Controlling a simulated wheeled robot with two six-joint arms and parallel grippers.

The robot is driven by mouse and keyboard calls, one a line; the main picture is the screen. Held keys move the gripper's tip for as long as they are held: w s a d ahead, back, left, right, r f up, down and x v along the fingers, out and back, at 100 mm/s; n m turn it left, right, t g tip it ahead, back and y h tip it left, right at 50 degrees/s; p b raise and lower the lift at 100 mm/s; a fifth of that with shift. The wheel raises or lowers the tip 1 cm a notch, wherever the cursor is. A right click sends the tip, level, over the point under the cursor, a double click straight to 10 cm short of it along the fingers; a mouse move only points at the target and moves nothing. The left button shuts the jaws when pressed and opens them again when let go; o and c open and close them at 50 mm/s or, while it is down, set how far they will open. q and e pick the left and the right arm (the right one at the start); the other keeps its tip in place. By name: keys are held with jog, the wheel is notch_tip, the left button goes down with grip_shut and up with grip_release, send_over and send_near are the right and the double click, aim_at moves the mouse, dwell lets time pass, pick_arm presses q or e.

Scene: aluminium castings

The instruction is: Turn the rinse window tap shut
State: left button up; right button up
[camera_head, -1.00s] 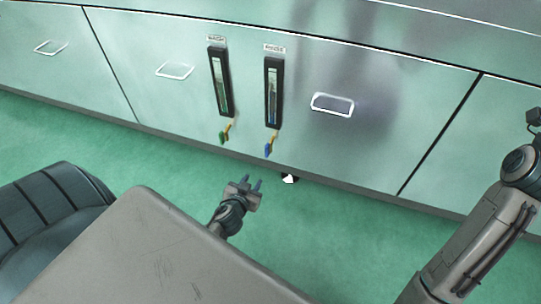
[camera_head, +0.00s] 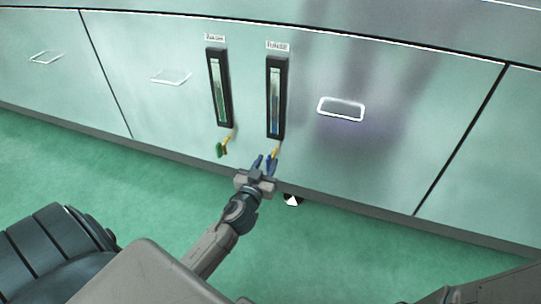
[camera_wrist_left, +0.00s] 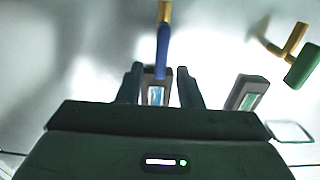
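The rinse window (camera_head: 275,97) is the right-hand upright gauge on the steel front, black-framed with blue in its lower part. Below it hangs its tap, with a yellow stem (camera_head: 276,149) and a blue handle. The blue handle (camera_wrist_left: 162,48) shows clearly in the left wrist view, in line with the stem, its end at the gap between my fingertips. My left gripper (camera_head: 264,163) is open at this handle; it also shows in the left wrist view (camera_wrist_left: 159,72). Contact cannot be told. In the head view the fingers partly hide the handle. My right gripper is out of view.
A second gauge (camera_head: 219,88) stands to the left, its tap with a green handle (camera_head: 221,150) close to my left gripper. A drawer handle (camera_head: 341,109) sticks out to the right.

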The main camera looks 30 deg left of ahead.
aim_at(267, 162)
pick_arm(q)
jog(key=shift+x, duration=2.15)
jog(key=shift+c, duration=0.4)
grip_shut()
